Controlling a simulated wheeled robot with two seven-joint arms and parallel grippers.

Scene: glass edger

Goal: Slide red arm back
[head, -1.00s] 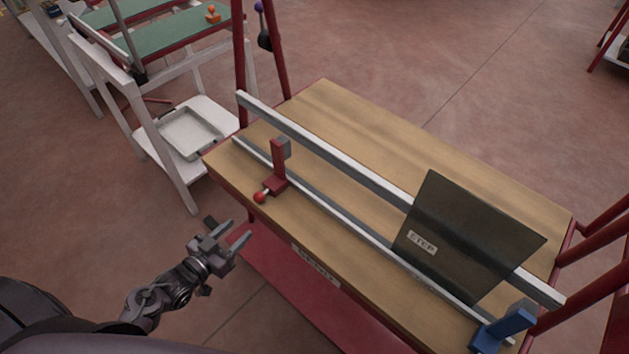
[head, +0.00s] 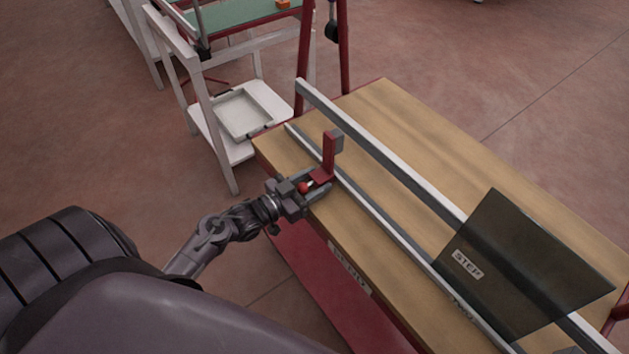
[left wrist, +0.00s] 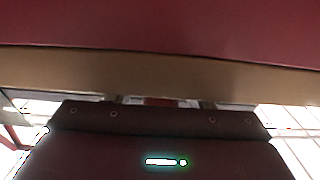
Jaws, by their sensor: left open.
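The red arm (head: 329,154) stands upright at the left end of the metal rail (head: 376,207) on the wooden bench. Its red ball knob (head: 305,187) points toward me over the bench's near edge. My left gripper (head: 317,188) is open, with its fingers on either side of the knob. I cannot tell whether they touch it. In the left wrist view the fingers are mostly hidden behind the gripper's dark housing, with a bit of red (left wrist: 160,102) between them. My right gripper is not in view.
A dark glass sheet (head: 520,265) marked STEP leans on the long back rail (head: 400,170) to the right. A white stand with a tray (head: 243,113) is at the upper left. The bench top (head: 430,130) behind the rails is clear.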

